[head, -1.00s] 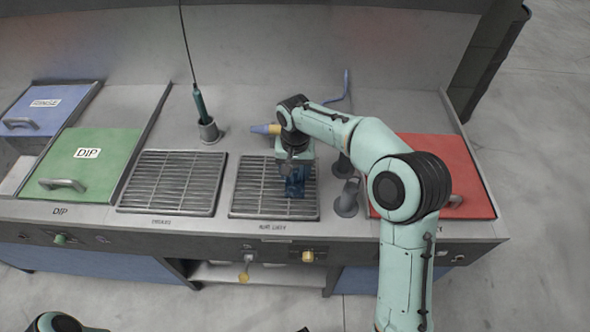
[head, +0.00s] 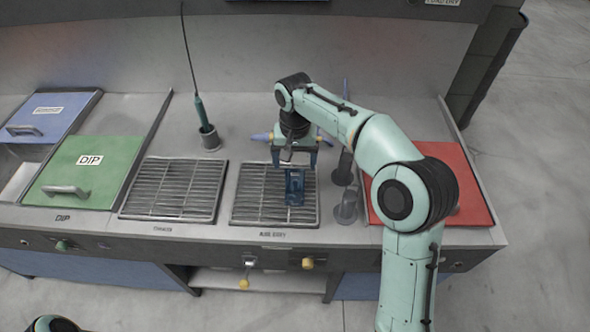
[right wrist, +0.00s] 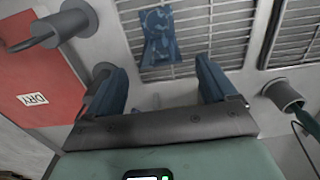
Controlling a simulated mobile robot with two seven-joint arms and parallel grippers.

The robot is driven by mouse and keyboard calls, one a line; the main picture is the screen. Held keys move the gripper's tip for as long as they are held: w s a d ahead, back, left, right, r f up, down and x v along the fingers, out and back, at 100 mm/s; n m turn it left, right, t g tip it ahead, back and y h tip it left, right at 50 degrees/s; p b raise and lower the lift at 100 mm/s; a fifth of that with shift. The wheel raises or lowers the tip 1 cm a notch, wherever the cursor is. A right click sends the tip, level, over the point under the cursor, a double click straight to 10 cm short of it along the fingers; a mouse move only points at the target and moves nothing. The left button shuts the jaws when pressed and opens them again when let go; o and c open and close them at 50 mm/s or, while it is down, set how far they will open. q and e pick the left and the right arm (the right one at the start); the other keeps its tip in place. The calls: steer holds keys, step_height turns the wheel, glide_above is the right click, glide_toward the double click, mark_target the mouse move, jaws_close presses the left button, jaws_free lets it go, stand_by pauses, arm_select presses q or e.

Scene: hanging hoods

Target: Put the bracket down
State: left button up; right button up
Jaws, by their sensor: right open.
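The blue bracket (head: 295,188) lies on the right-hand drain rack (head: 249,208), towards that rack's right side. My right gripper (head: 294,164) is open and empty, just behind and above the bracket in the head view. In the right wrist view the bracket (right wrist: 158,40) lies on the rack's bars, beyond the two spread fingers of the right gripper (right wrist: 160,70) and apart from them. My left gripper is out of view.
A second, empty drain rack (head: 173,190) is on the left. Beyond it are a green DIP lid (head: 90,172) and a blue lid (head: 47,115). A red lid (head: 440,180) lies to the right. Grey upright pipes (head: 346,207) stand close beside the bracket's rack. A corded tool sits in a holder (head: 209,138).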

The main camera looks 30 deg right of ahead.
steer(key=shift+r+p, duration=0.35)
steer(key=shift+r, duration=1.65)
